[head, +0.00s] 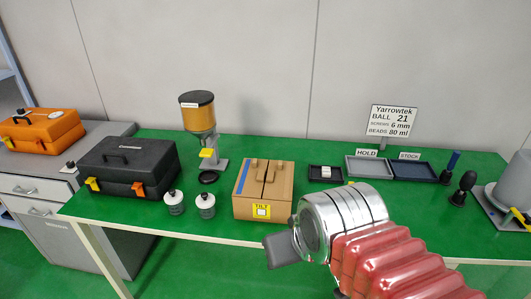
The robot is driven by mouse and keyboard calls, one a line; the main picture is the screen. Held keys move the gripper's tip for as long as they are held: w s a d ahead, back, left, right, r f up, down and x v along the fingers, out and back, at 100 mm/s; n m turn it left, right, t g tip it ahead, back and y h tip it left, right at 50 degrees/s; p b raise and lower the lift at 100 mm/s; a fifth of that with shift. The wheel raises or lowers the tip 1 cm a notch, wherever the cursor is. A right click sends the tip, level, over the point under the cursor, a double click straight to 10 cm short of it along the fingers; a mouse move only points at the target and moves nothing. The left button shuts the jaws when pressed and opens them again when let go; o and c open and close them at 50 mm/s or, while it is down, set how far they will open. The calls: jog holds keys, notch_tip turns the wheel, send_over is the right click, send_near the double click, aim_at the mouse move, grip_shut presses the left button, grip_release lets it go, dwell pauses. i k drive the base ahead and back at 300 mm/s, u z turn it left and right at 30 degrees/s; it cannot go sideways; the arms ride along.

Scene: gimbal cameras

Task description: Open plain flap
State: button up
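A brown cardboard box (262,207) stands on the green table in the middle of the head view. Its top looks closed, with a dark seam between two flaps. The left flap (248,182) has a blue stripe along it; the plain flap (282,185) is on the right. Small brown tabs stand up near the back of the top. A yellow label is on the box's front. My gripper (283,250) shows as a dark grey part beyond my silver wrist, in front of and below the box in the picture, apparently apart from it. Its fingers cannot be made out.
A small dark tray (326,174), a HOLD tray (369,165) and a STOCK tray (413,170) lie to the right, below a sign (391,120).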

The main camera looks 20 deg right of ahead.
aim_at(279, 184)
jog(key=u, duration=0.25)
jog(key=i, duration=1.05)
jog(key=u, duration=0.1)
